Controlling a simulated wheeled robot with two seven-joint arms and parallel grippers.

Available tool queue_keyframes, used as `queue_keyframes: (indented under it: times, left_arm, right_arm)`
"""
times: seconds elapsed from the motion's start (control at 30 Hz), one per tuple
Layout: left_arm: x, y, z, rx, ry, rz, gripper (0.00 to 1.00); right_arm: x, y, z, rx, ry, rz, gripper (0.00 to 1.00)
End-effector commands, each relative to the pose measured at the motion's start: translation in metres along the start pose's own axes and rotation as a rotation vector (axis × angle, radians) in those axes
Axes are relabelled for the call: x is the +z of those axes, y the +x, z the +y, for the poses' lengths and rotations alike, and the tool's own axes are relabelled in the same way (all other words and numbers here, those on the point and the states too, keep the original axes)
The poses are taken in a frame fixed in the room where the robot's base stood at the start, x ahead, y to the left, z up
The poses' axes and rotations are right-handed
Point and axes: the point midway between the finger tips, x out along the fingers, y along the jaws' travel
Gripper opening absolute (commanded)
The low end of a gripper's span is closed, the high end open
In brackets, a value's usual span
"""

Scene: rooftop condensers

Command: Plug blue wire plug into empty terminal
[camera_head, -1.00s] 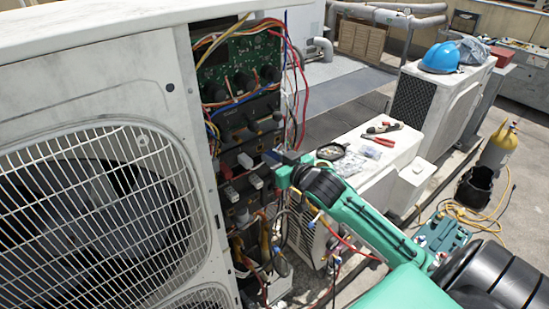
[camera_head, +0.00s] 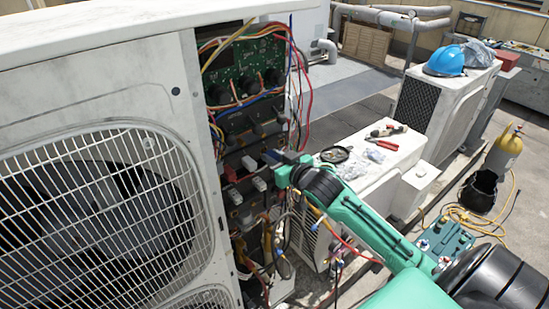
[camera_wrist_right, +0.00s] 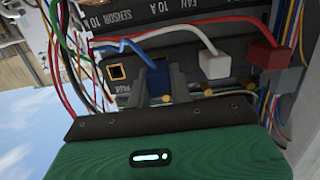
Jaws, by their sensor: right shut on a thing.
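My right gripper (camera_head: 274,157) is at the open electrical bay of the condenser. In the right wrist view its two fingers (camera_wrist_right: 160,87) are shut on the blue plug (camera_wrist_right: 158,78). A blue wire (camera_wrist_right: 122,45) runs from the plug to the left. An empty terminal (camera_wrist_right: 117,72), a dark square opening with an orange rim, shows just left of the plug in the wrist view. The plug is beside this opening, not lined up with it. The fingers hide part of the plug, and its distance from the panel is hard to tell. My left gripper is not in view.
A white plug (camera_wrist_right: 214,64) and a red plug (camera_wrist_right: 268,55) sit right of the gripper in the wrist view. Loose wires (camera_head: 302,80) hang along the bay's edge. The condenser casing (camera_head: 185,120) stands left; a low white unit (camera_head: 398,158) bearing tools is behind my arm.

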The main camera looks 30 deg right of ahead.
Motion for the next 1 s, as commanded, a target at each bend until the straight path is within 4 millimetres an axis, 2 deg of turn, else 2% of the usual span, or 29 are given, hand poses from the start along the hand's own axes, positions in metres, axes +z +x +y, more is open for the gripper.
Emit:
queue_keyframes:
  times: [1.0]
  left_arm:
    - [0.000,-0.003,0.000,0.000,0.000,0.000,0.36]
  right_arm:
    - [-0.002,0.010,0.000,0.000,0.000,0.000,0.00]
